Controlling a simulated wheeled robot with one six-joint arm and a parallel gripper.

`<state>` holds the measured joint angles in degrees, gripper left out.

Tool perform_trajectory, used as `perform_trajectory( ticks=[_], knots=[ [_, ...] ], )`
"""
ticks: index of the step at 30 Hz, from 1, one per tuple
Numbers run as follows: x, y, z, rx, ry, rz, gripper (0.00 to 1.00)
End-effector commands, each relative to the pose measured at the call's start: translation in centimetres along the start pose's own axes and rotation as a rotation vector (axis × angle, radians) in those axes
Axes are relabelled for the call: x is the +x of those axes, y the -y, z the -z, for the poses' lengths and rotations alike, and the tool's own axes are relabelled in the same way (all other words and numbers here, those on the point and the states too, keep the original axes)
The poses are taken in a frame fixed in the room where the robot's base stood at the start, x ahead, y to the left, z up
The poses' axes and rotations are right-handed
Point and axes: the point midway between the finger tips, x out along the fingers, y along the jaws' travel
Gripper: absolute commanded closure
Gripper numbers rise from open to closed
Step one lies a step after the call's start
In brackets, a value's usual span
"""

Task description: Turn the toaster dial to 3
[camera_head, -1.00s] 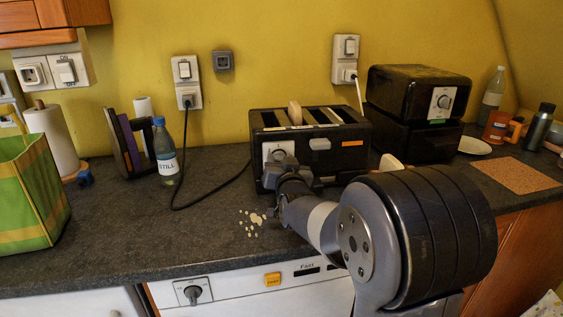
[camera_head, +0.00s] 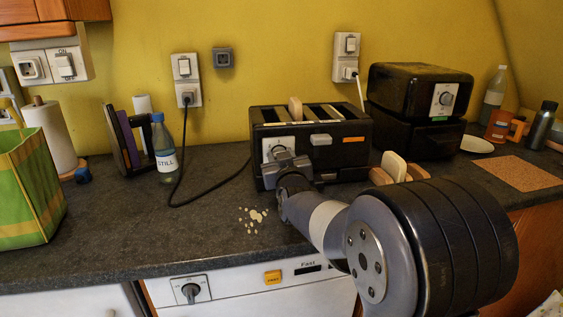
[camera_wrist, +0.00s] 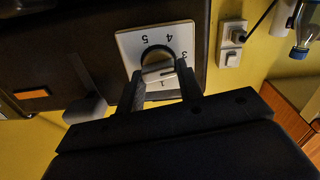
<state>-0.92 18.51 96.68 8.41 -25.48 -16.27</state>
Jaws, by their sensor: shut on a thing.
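The black toaster (camera_head: 340,150) stands on the counter with a slice of bread (camera_head: 295,108) in one slot. Its white dial plate (camera_head: 269,143) is on the front left, and my gripper (camera_head: 281,157) is in front of it, partly hiding the dial. In the wrist view the plate (camera_wrist: 126,43) appears upside down, with 5, 4, 3 and 1 readable. My gripper (camera_wrist: 161,80) is shut on the grey dial knob (camera_wrist: 158,71), one finger on each side. Which number the knob points to is not clear.
A water bottle (camera_head: 164,150) and the toaster's black cord (camera_head: 205,198) are to the left. Crumbs (camera_head: 252,215) lie on the counter before the toaster. Bread slices (camera_head: 394,166) stand right of it, near a black two-tier appliance (camera_head: 418,92).

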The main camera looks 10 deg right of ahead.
Motion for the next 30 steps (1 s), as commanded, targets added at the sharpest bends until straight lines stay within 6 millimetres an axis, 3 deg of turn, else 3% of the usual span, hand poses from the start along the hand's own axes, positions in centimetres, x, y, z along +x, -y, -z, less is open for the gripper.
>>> perform_trajectory(
  ticks=[11,12,19,30],
  knots=[
    [0.01,0.03,0.00,-0.024,0.001,0.001,0.88],
    [0.01,0.03,0.00,-0.024,0.001,0.001,0.63],
    [0.01,0.02,0.00,-0.024,0.001,0.000,0.44],
    [-0.63,0.02,0.05,-0.023,0.000,0.000,0.44]
  ],
)
